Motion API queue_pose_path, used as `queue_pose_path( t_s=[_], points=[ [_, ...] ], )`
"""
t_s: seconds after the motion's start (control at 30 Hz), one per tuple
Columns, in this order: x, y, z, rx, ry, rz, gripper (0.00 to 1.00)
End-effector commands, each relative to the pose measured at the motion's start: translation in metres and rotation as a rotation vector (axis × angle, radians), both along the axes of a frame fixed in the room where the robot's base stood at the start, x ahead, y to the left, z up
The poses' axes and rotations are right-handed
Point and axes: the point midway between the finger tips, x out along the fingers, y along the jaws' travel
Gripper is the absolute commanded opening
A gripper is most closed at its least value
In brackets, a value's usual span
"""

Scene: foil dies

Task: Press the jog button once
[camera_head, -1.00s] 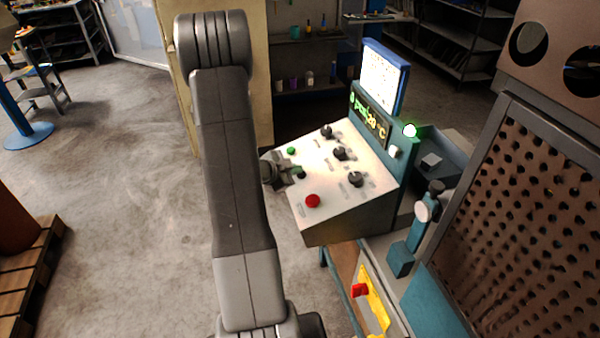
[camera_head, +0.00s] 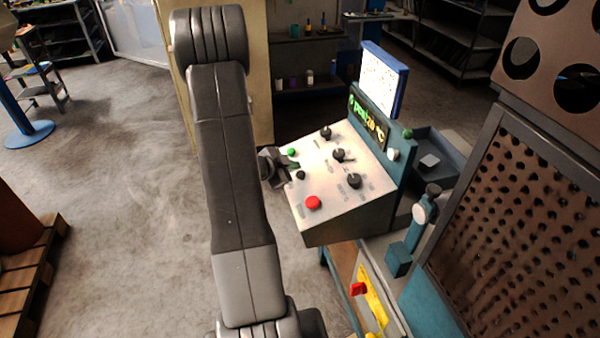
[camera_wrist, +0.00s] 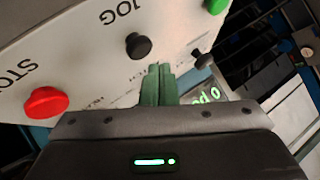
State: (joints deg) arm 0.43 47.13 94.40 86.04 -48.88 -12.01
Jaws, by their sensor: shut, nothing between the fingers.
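The jog button (camera_head: 300,175) is a small black round button on the sloped white face of the control panel (camera_head: 326,211). In the wrist view the black button (camera_wrist: 138,46) sits beside the printed word JOG. My gripper (camera_head: 291,166) is at the panel's left edge, close to the button. Its green fingers (camera_wrist: 159,70) are shut together with nothing between them. In the wrist view their tips lie just below and right of the button, and a gap shows between them and it.
A red stop button (camera_head: 313,202) and a green button (camera_head: 292,152) flank the jog button. Several black knobs (camera_head: 340,155) stand to the right. A display (camera_head: 368,124) and a green lamp (camera_head: 407,133) are at the panel's back. Open floor lies left of my arm.

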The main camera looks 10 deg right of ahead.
Motion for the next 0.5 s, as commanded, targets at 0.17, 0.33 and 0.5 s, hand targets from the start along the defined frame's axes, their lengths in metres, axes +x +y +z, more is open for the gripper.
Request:
queue_pose_path(
  t_s=[0.17,0.33,0.5],
  points=[
    [0.0,0.006,0.022,0.001,0.0,0.001,0.0],
    [0.0,0.011,0.038,0.001,0.0,0.001,0.0],
    [-0.001,0.014,0.044,0.001,0.0,0.0,0.0]
  ],
)
